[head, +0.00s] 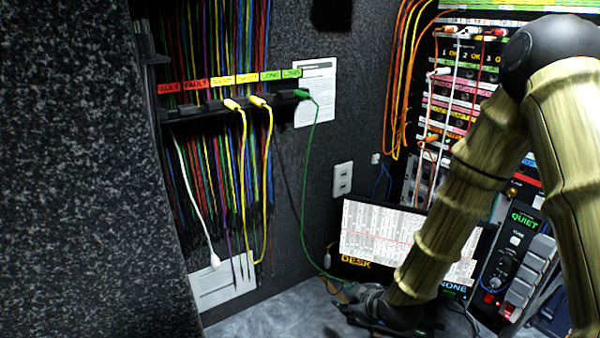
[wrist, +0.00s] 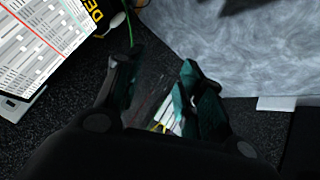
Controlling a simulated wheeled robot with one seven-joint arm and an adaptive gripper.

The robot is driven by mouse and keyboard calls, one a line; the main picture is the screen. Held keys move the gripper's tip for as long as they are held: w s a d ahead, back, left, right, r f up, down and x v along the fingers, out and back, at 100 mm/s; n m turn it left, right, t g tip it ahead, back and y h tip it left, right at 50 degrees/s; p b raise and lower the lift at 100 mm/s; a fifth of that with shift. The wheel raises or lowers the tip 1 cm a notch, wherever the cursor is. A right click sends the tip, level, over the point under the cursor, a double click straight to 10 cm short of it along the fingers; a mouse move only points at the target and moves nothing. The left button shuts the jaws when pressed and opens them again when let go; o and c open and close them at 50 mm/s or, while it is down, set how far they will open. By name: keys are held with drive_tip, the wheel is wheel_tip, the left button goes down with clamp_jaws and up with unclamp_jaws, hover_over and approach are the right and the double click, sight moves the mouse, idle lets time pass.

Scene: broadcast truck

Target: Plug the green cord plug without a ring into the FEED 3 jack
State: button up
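A green cord (head: 304,190) hangs from a green plug (head: 302,94) at the right end of the black cord rack (head: 215,108), under the green LONG labels. It runs down to the desk, where its lower end disappears near my gripper (head: 350,298). In the wrist view the cord (wrist: 130,27) passes behind the left finger. My gripper (wrist: 155,88) is open, with a gap between its fingers. No plug shows clearly between them. Whether either end has a ring cannot be told. The jack panel (head: 470,101) is at upper right, partly behind my arm; FEED 3 is not readable.
Yellow cords (head: 267,180) and a white cord (head: 190,190) hang on the rack. A monitor (head: 400,238) marked DESK stands beside my arm. A QUIET control panel (head: 515,240) is at right. White and orange cords cross the jack panel.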

drive_tip(key=w+a+r+n+t+y+p, duration=0.1)
drive_tip(key=w+r+n, duration=0.15)
drive_tip(key=r, duration=0.55)
drive_tip(key=w+a+r+n+t+y, duration=0.1)
drive_tip(key=w+a+r+n, duration=0.1)
drive_tip(key=w+r, duration=0.35)
drive_tip(key=w+a+r+n+t+p, duration=0.1)
drive_tip(key=w+r+n+t, duration=0.1)
drive_tip(key=r, duration=0.8)
drive_tip(key=n+t+y+p, duration=0.2)
drive_tip(key=n+t+y, duration=0.15)
drive_tip(key=n, duration=0.35)
approach(308, 99)
drive_tip(key=r+x, duration=0.1)
drive_tip(key=x, duration=0.3)
drive_tip(key=shift+d+f+g, duration=0.1)
drive_tip(key=shift+d+g, duration=0.1)
drive_tip(key=shift+g, duration=0.25)
drive_tip(key=shift+w, duration=0.1)
drive_tip(key=shift+x, duration=0.85)
drive_tip(key=x, duration=0.4)
drive_tip(key=shift+w+a+f+p, duration=0.15)
drive_tip(key=shift+w+a+p, duration=0.1)
drive_tip(key=shift+p, duration=0.15)
drive_tip(key=shift+b+x, duration=0.35)
drive_tip(key=shift+x, duration=0.95)
drive_tip(key=shift+s+b, duration=0.1)
drive_tip(key=shift+b, duration=0.75)
drive_tip(key=shift+r, duration=0.2)
